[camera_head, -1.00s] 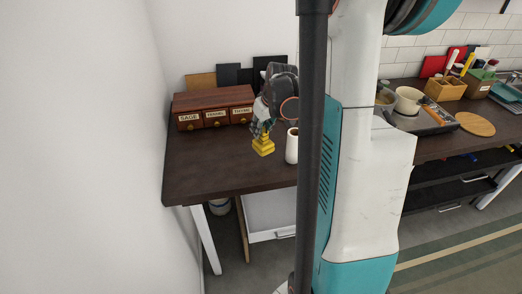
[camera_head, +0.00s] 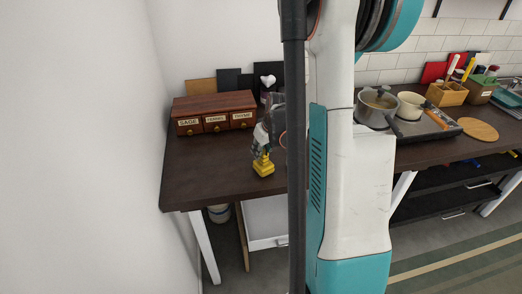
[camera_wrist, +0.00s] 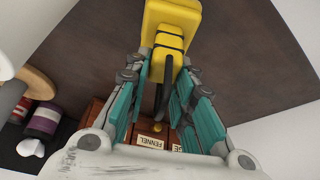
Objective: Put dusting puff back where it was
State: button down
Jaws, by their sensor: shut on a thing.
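The dusting puff, which I take to be the yellow stepped object (camera_head: 263,166), hangs below my gripper (camera_head: 263,138) in the head view. It is over the dark tabletop (camera_head: 205,180), right of the spice drawers. In the wrist view the yellow piece (camera_wrist: 166,24) shows at the top, with a dark stem running back between the fingers. My gripper (camera_wrist: 163,75) is shut on it. I cannot tell whether its bottom touches the table. My black pole hides part of the arm in the head view.
A wooden box with drawers labelled sage, fennel and thyme (camera_head: 215,108) stands at the back left. A white heart-shaped thing (camera_head: 267,81) is behind my gripper. A grey pot (camera_head: 374,110) and a cream bowl (camera_head: 411,104) are at right. The front-left tabletop is clear.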

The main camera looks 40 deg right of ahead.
aim_at(268, 167)
jog(key=c, duration=1.4)
grip_release()
jog(key=shift+f, duration=0.1)
jog(key=shift+o, duration=0.2)
jog(key=shift+r, duration=0.25)
jog(key=p+v, duration=0.4)
jog(key=v, duration=0.7)
jog(key=shift+s+r, duration=0.2)
jog(key=shift+r, duration=0.2)
jog(key=shift+w, duration=0.1)
